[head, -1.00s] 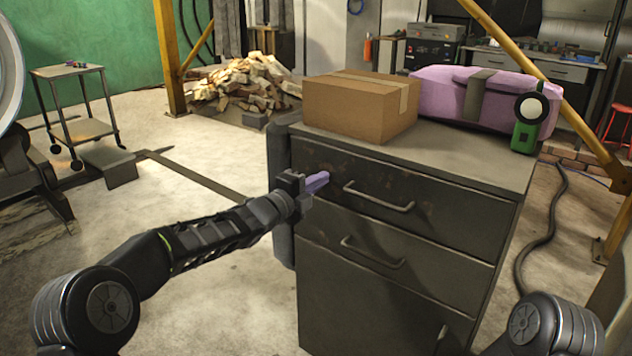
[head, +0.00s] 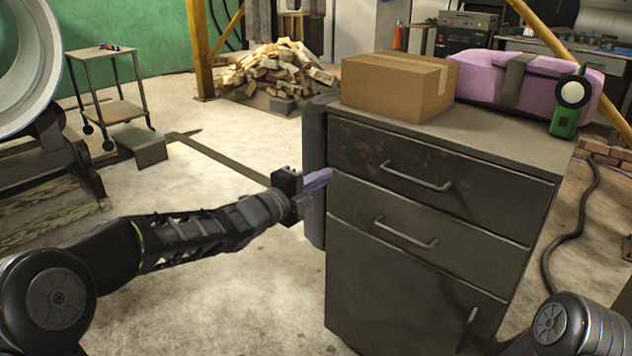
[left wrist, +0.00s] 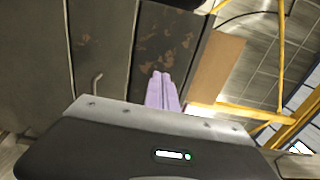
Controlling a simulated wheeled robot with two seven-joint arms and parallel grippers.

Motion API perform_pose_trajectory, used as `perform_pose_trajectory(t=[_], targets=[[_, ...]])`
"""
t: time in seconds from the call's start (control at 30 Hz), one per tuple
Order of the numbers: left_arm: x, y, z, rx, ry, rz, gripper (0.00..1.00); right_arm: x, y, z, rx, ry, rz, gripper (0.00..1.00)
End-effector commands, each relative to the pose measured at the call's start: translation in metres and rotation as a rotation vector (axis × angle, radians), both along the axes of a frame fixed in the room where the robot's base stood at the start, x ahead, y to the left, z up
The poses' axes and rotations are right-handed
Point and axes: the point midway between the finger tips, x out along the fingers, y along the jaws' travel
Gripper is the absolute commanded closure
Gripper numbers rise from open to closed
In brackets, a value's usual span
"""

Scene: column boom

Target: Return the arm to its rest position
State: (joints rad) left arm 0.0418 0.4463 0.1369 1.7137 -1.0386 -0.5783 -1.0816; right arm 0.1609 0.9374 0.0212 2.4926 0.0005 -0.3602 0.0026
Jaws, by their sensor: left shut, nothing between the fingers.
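My left arm reaches in from the left in the head view. Its gripper (head: 318,180) has purple fingers, shut and empty, in front of the left part of the drawer cabinet (head: 425,255). In the left wrist view the purple fingers (left wrist: 161,92) lie together, pointing toward the dark, rust-marked cabinet front (left wrist: 165,45). I cannot tell the exact gap between fingertips and cabinet. Part of my right arm shows at the lower right of the head view, but its gripper is not in view.
On the cabinet top stand a cardboard box (head: 397,87), a pink case (head: 525,72) and a green-and-white device (head: 569,102). Drawer handles (head: 415,177) stick out from the front. Floor left of the cabinet is mostly clear.

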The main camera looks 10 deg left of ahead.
Motion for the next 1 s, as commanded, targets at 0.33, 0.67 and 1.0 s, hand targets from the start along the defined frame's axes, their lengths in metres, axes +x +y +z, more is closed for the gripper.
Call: perform_pose_trajectory(t=[0.33,0.67,1.0], targets=[[-0.013,0.009,0.000,0.000,0.000,-0.001,1.00,0.000,0.000,0.001,0.001,0.000,0.001,0.50],[-0.012,0.010,-0.001,-0.056,0.046,0.004,1.00,0.000,0.000,0.001,0.000,0.001,0.000,0.50],[-0.046,0.019,-0.171,-0.726,0.802,0.277,1.00,0.000,0.000,0.001,0.000,0.001,0.000,0.50]])
